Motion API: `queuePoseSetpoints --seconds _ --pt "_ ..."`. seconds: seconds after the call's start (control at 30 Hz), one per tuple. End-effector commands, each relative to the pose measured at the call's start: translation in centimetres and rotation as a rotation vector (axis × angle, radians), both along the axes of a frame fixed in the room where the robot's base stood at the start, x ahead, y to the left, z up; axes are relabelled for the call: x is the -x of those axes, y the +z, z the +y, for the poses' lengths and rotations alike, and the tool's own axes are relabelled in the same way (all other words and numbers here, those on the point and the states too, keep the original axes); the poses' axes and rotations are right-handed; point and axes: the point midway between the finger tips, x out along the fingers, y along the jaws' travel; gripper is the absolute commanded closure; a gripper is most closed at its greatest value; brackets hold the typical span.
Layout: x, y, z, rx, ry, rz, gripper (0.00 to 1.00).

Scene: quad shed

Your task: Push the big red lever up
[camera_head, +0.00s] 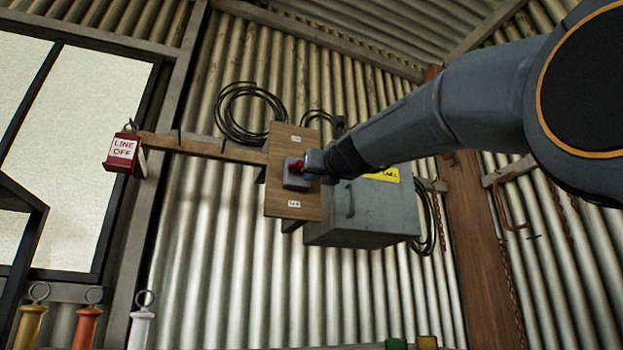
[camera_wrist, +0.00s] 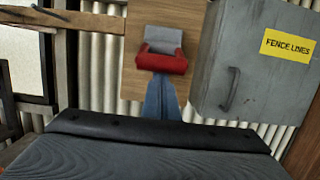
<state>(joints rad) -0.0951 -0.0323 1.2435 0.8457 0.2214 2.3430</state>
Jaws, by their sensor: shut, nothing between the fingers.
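The big red lever (camera_wrist: 162,63) sits on a grey switch body (camera_wrist: 163,38) fixed to a wooden board (camera_wrist: 136,85) in the wrist view. In the head view the lever (camera_head: 294,164) is a small red patch, partly hidden by my gripper (camera_head: 312,163), above the grey switch base (camera_head: 296,181). My gripper is shut and empty. In the wrist view its fingers (camera_wrist: 161,88) reach up to the lower edge of the red handle. I cannot tell whether they touch it.
A grey metal box (camera_head: 365,212) with a yellow "FENCE LINES" label (camera_wrist: 287,46) stands right beside the board. A red "LINE OFF" tag (camera_head: 124,154) hangs at the left end of a wooden rail (camera_head: 205,147). Black cable coils (camera_head: 250,110) hang on the corrugated wall.

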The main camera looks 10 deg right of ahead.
Motion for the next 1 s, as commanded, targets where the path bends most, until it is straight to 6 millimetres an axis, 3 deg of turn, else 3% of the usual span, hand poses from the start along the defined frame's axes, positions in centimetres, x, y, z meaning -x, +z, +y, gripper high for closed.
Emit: queuePoseSetpoints --seconds 0.53,1.0 --pt "0.1 0.4 -0.2 0.001 -0.002 0.010 1.00" --pt "0.1 1.5 -1.7 0.025 -0.021 0.094 1.00"
